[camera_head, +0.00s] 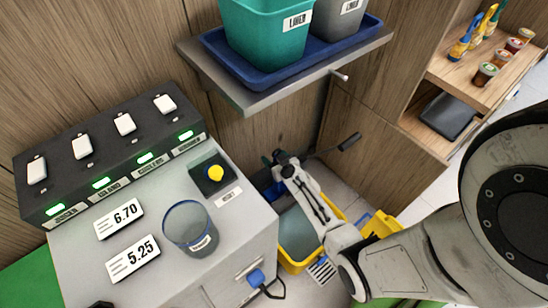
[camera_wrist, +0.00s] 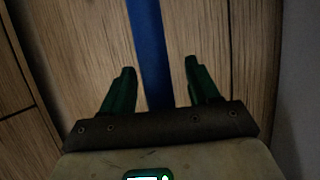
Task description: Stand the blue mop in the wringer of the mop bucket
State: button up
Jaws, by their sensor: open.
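The blue mop shows in the wrist view as a blue handle (camera_wrist: 148,35), running in from the top edge between my fingers. My gripper (camera_wrist: 160,66) is open, with a green finger on each side of the handle; I cannot tell whether either touches it. In the head view my gripper (camera_head: 275,160) is by the wooden wall, above the mop bucket (camera_head: 293,267). The bucket is yellow with grey water inside, partly covered by my arm. A yellow part (camera_head: 381,225), apparently the wringer, shows right of my arm. The mop head is not clearly visible.
A grey counter (camera_head: 170,265) with a glass jar (camera_head: 190,228) stands left of the bucket. A wall shelf (camera_head: 255,98) carries a blue tray with teal and grey bins above. A black-gripped lever (camera_head: 349,141) sticks out right of my gripper. Wooden shelving (camera_head: 470,80) stands at right.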

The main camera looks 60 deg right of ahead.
jog(key=p+v, duration=0.2)
jog(key=v, duration=0.8)
jog(key=shift+s+a+r, duration=0.2)
jog(key=shift+s+r, duration=0.05)
jog(key=shift+s, duration=0.05)
